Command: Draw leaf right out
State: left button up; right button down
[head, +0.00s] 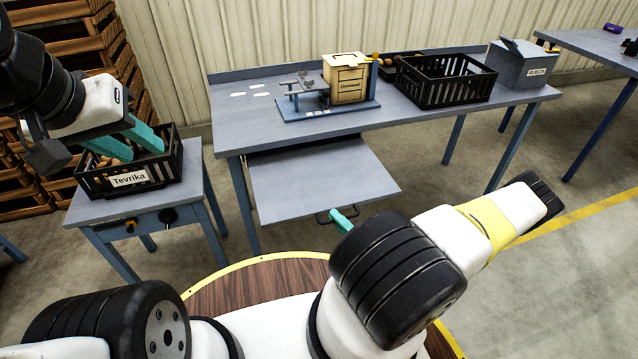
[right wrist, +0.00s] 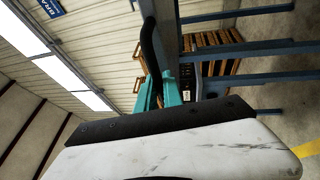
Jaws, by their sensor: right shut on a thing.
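The leaf (head: 318,178) is a grey-blue board that sticks out from under the front of the long table (head: 300,130). Its dark bow handle (head: 322,217) is at the front edge. My right gripper (head: 342,219) is at this handle, mostly hidden behind my own arm; one teal fingertip shows. In the right wrist view its teal fingers (right wrist: 152,92) are shut on the dark handle bar (right wrist: 151,45). My left gripper (head: 128,143) is open, with its teal fingers apart, over and partly inside the black crate marked Tevrika (head: 130,180).
The crate stands on a small side table (head: 140,205) at left. On the long table are a wooden box (head: 345,80) on a blue base, a black crate (head: 445,82) and a grey bin (head: 520,65). Open floor lies right of the leaf.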

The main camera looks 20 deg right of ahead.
jog(key=shift+s, duration=0.5)
jog(key=c, duration=1.5)
grip_release()
jog(key=v, duration=0.7)
jog(key=shift+s+d+f, duration=0.1)
jog(key=shift+s+d, duration=0.05)
jog(key=shift+s, duration=0.2)
